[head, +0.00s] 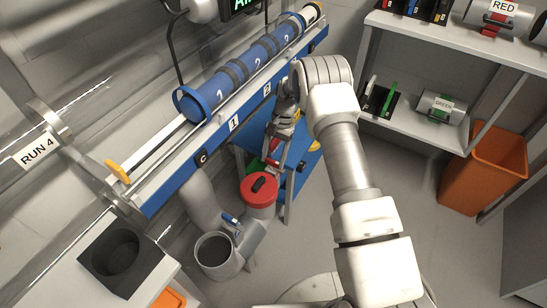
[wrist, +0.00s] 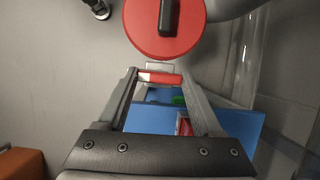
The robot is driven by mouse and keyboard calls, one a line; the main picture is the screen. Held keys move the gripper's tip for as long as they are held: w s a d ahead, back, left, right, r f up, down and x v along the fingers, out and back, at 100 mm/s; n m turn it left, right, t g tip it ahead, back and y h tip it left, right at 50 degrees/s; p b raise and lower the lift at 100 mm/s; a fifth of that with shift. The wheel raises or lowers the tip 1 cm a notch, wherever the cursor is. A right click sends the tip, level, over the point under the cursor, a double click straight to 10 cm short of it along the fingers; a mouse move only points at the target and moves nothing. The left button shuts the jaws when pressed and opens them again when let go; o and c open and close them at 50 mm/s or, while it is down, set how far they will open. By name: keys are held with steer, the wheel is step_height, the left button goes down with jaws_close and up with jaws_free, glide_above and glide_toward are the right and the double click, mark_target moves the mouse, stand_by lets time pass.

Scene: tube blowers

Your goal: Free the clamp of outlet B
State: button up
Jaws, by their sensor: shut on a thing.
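My gripper (head: 273,160) is down beside the blue rail, near a grey pipe end closed by a round red cap (head: 258,188) with a black grip. In the wrist view, my gripper (wrist: 160,76) is shut on a small red bar (wrist: 160,78), which spans between its fingertips. A thin pale frame joins the bar's far side towards the red cap (wrist: 163,28). The bar looks like a clamp's lever; the clamp's body is mostly hidden. No letter B is readable, so I cannot tell from labels which outlet this is.
An open grey pipe (head: 215,252) with a blue lever (head: 231,219) stands beside the capped one. The blue rail (head: 180,183) with a C label runs above. A blue table (head: 251,135) is behind my gripper. A shelf (head: 425,110) and an orange bin (head: 492,165) are right.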

steer(key=o, duration=1.4)
steer(key=shift+c, duration=0.2)
steer(key=shift+r, duration=0.1)
steer(key=p+v, duration=0.4)
steer(key=v, duration=1.3)
steer(key=shift+a+r, duration=0.1)
steer(key=shift+r, duration=0.1)
